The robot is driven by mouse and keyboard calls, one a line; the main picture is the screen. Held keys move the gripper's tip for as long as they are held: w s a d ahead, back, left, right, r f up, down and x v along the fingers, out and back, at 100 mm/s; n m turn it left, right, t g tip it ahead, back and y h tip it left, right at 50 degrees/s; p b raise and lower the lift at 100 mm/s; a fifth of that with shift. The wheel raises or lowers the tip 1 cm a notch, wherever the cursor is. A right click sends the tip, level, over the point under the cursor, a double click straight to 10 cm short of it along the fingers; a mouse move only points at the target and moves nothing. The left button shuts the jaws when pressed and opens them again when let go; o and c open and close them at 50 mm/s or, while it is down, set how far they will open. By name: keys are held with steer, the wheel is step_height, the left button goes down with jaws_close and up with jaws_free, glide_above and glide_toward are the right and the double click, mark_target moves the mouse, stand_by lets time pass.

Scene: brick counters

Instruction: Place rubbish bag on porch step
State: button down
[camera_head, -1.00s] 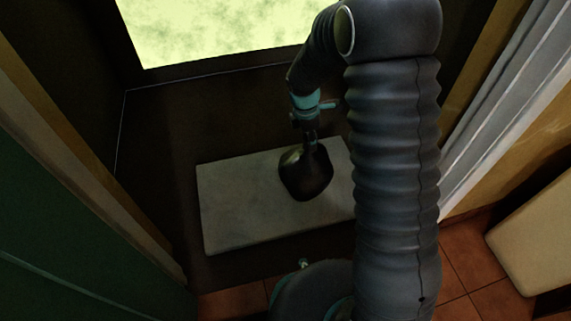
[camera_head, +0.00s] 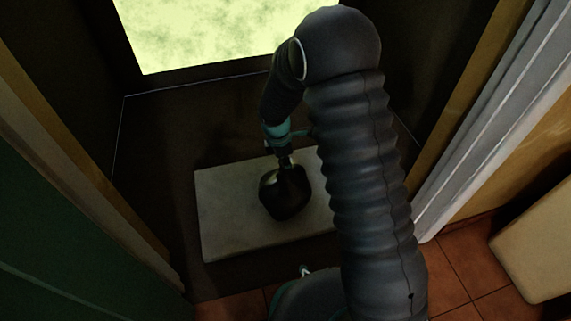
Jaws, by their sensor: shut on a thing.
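The rubbish bag (camera_head: 286,196) is a dark, glossy, rounded bag with a narrow neck. My gripper (camera_head: 284,163) points down and is shut on the neck of the bag. I cannot tell whether the bag's bottom touches the step or hangs just above it. My arm hides the right end of the step.
A dark floor surrounds the step, with a bright opening (camera_head: 200,30) behind it. A green panel (camera_head: 60,220) stands at the left, and white trim (camera_head: 490,120) at the right. A cream box-like piece (camera_head: 535,245) stands on the terracotta tiles (camera_head: 465,265).

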steer(key=shift+f, duration=0.1)
steer(key=c, duration=1.2)
jaws_free()
steer(key=shift+f, duration=0.1)
steer(key=o, duration=0.4)
steer(key=shift+o, duration=0.2)
